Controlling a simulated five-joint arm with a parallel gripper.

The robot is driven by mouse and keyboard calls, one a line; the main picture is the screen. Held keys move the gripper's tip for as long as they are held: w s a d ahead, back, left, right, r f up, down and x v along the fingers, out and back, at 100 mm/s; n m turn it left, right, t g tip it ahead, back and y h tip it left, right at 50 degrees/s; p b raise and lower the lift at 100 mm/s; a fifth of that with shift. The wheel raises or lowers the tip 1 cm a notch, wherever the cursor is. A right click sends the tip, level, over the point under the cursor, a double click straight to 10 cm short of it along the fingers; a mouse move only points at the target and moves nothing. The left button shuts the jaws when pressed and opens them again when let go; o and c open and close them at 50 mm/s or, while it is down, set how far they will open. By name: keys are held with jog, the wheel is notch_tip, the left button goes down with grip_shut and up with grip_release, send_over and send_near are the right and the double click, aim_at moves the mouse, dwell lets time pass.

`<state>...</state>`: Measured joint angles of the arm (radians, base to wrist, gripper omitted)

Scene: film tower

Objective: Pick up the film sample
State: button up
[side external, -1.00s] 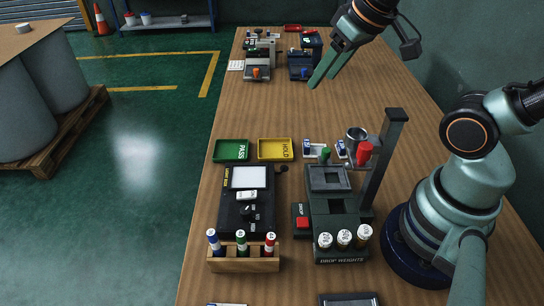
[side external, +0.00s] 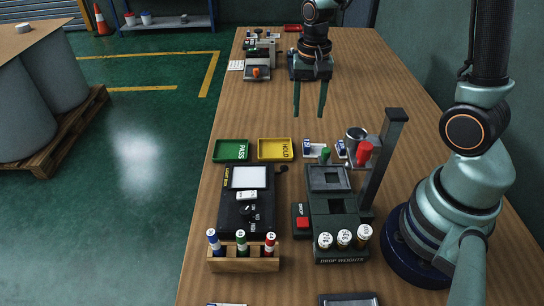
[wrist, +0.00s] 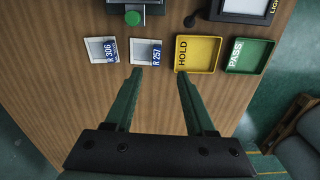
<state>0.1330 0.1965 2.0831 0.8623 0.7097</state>
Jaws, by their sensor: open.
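Two small pale, flat squares with blue tags, likely film samples, lie side by side on the table in the wrist view. One is marked R 306 (wrist: 96,48) and the other R 257 (wrist: 141,52). In the side external view they are small, near the drop tower's back end (side external: 314,151). I cannot tell which one the task means. My gripper (side external: 309,112) is open and empty, its green fingers pointing down above bare table beyond the samples. In the wrist view the fingers (wrist: 159,75) spread below the R 257 square and the yellow tray, apart from both.
A yellow HOLD tray (side external: 260,156) and a green PASS tray (side external: 217,154) sit left of the samples.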

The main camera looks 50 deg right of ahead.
send_over(307, 143)
jog(key=a, duration=0.1)
notch_tip(307, 143, down, 6)
jog(key=shift+s+r, duration=0.1)
jog(key=shift+r, duration=0.1)
jog(key=shift+d+f, duration=0.25)
jog(key=shift+f, duration=1.1)
jog(key=shift+d+f, duration=0.2)
jog(key=shift+f, duration=1.1)
grip_shut()
